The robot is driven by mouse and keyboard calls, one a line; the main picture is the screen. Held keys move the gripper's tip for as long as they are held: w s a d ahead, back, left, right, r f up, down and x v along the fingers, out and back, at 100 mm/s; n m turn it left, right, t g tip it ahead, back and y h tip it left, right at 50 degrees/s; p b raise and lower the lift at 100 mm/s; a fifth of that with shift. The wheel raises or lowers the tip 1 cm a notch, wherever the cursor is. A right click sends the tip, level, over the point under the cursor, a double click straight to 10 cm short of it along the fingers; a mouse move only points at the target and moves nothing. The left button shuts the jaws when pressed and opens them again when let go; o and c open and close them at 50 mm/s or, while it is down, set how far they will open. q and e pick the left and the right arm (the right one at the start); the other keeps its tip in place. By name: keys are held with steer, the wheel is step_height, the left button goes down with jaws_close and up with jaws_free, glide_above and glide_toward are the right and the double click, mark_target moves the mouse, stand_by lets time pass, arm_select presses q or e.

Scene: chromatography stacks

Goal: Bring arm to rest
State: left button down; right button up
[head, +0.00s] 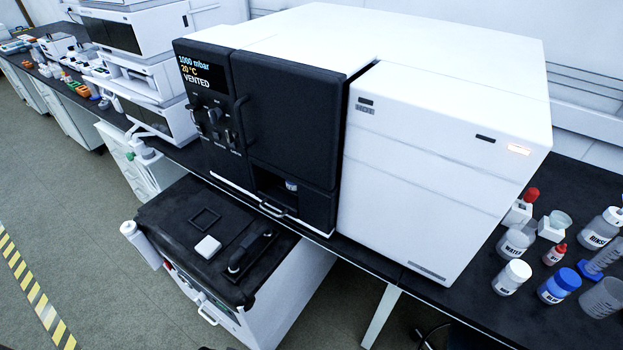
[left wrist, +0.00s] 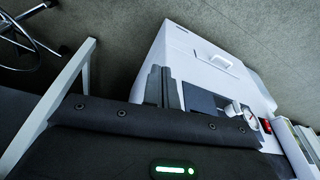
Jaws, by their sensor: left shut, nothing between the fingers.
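My left gripper (left wrist: 163,88) shows in the left wrist view, its two dark fingers pressed together with nothing between them. The dark wrist body with a green light fills the bottom of that view. Neither gripper can be made out in the head view. My right gripper is in no view.
A black-and-white instrument (head: 450,160) reading "1000 mbar, 20 °C, VENTED" stands on a dark bench. A low cart (head: 165,210) with a black top carries a white block (head: 208,246). Bottles crowd the bench at right. The floor (head: 70,200) at left is clear.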

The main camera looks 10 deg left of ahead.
arm_select(q)
steer(key=s+a+f+g, duration=0.1)
steer(key=s+f, duration=0.2)
steer(key=f, duration=0.4)
steer(key=s+f, duration=0.4)
steer(key=f, duration=0.4)
steer(key=s+a+f, duration=0.2)
steer(key=s+f, duration=0.6)
steer(key=s, duration=0.3)
steer(key=shift+s+a+f+g, duration=0.15)
steer(key=shift+s+f+g, duration=0.1)
steer(key=shift+s+g, duration=0.15)
